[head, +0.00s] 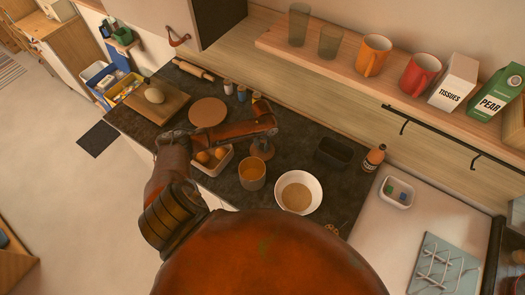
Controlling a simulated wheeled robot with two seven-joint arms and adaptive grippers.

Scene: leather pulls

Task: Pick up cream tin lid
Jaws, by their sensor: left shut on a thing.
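My left gripper (264,137) reaches in from the left over the dark counter, pointing down. It is shut on a small round brownish thing (262,151), which I take to be the cream tin lid; its colour and edges are hard to make out under the fingers. Just in front of it stands a tan round tin (252,173) with an orange-brown inside, apart from the held thing. I cannot tell whether the held thing touches the counter. My right gripper is not in view.
A white bowl (299,192) stands right of the tin, a tray of round orange things (213,160) left of it. A round board (208,112), small jars (241,93), a black container (333,152) and a bottle (374,158) are nearby. A shelf with mugs (373,55) runs above.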

